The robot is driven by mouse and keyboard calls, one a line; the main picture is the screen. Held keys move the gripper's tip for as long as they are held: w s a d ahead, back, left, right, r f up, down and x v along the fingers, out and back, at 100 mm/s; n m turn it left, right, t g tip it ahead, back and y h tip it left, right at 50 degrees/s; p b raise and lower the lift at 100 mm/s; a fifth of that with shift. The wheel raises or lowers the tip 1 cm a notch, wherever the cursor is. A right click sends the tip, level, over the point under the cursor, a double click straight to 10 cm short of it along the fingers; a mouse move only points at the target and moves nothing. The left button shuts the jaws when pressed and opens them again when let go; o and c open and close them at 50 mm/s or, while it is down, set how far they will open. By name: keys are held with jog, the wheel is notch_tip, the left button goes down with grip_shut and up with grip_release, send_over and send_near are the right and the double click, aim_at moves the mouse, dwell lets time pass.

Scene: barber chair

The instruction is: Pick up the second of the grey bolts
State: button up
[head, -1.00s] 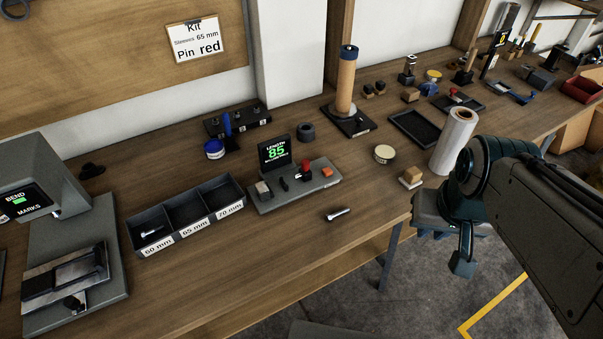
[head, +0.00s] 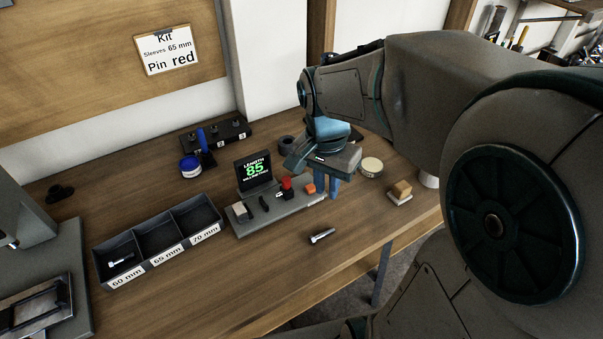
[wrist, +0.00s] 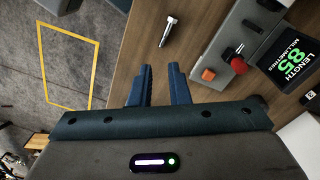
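One grey bolt (head: 321,236) lies alone on the bench top, in front of the length gauge; it also shows in the wrist view (wrist: 168,31). Another grey bolt (head: 121,259) lies in the 60 mm compartment of the black three-part bin (head: 148,266). My gripper (head: 326,194) is above the bench near the right end of the gauge. In the wrist view its two blue fingers (wrist: 158,72) stand apart with nothing between them. The loose bolt is beyond the fingertips, not touching them.
The length gauge (head: 275,215) reads 85 and carries a red knob (head: 287,184) and an orange block (head: 309,188). A round tin (head: 371,167) and a wooden block (head: 401,188) are to the right. The bench around the loose bolt is clear. A kit card (head: 166,49) hangs on the wall.

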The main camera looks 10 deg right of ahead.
jog(key=w+f+m+g+b, duration=0.1)
jog(key=w+f+m+g, duration=0.15)
jog(key=w+m, duration=0.2)
send_near(325, 232)
jog(key=shift+m+t, duration=0.35)
jog(key=shift+m, duration=0.1)
jog(key=f, duration=0.2)
jog(key=s+f, duration=0.1)
jog(key=f, duration=0.2)
jog(key=s+f, duration=0.1)
jog(key=f, duration=0.1)
jog(key=shift+d+f+b, duration=0.25)
jog(key=shift+f+b, duration=0.1)
jog(key=shift+c, duration=0.4)
grip_shut()
